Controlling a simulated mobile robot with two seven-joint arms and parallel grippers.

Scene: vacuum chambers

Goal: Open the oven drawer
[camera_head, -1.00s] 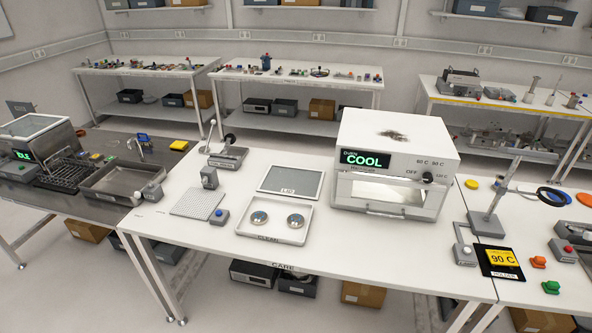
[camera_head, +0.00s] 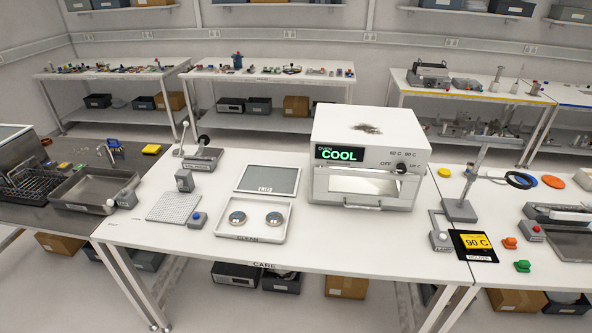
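The oven (camera_head: 368,140) is a white box on the white table, right of centre. Its green display (camera_head: 340,153) reads COOL, and a black knob (camera_head: 401,168) on its front has OFF and temperature marks around it. The oven drawer (camera_head: 363,198) is the low front part, with a pale window and a bar handle (camera_head: 362,207) along its lower edge. The drawer looks closed, flush with the oven front. Neither of my grippers shows in the head view.
A white CLEAN tray (camera_head: 251,235) with two round discs and a grey LID panel (camera_head: 268,179) lie left of the oven. A stand (camera_head: 460,208) and a 90 C HOLDER plate (camera_head: 475,245) are to its right. The table in front of the oven is clear.

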